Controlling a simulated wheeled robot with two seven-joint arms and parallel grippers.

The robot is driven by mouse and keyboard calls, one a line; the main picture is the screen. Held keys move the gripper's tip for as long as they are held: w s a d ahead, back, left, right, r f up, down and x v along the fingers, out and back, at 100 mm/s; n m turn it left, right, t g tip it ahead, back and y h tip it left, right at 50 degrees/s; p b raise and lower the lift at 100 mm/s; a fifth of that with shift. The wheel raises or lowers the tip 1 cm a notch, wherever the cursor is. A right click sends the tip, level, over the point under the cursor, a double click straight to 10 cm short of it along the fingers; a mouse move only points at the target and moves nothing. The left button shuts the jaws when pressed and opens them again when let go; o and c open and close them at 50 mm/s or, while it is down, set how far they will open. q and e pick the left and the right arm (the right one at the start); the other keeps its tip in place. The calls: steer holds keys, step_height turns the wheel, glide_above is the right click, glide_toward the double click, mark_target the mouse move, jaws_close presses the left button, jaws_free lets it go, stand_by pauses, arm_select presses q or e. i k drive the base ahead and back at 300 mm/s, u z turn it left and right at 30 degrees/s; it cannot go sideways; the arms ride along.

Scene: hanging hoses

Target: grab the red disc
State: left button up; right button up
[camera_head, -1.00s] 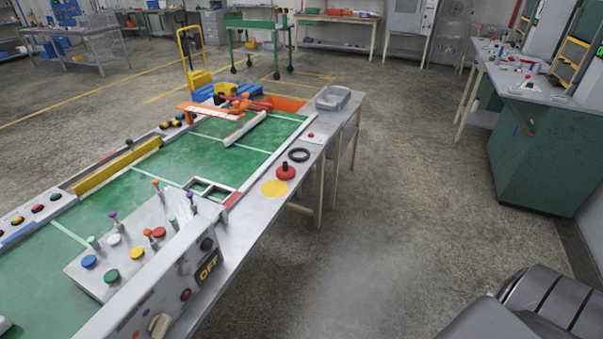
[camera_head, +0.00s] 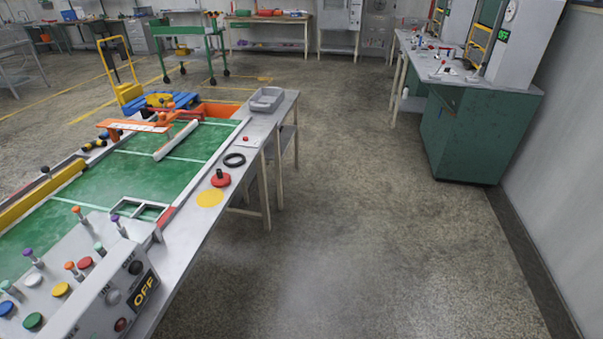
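A red disc with a dark knob on top (camera_head: 220,179) sits on the bare metal edge of the green-topped table (camera_head: 187,228). It lies between a black ring (camera_head: 234,160) and a flat yellow disc (camera_head: 210,198). A smaller red disc (camera_head: 85,263) sits on the grey control panel (camera_head: 60,243) at the lower left, among discs and pegs of other colours. Neither of my grippers is in view.
A grey tray (camera_head: 266,99) stands at the table's far corner. A green cabinet (camera_head: 470,135) and a wall bound the right side. The floor (camera_head: 370,220) between table and cabinet is clear. A green cart (camera_head: 188,50) stands at the back.

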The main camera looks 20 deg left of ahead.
mark_target(220, 180)
steer(key=z, duration=0.25)
steer(key=i, duration=3.7)
steer(key=u, duration=2.75)
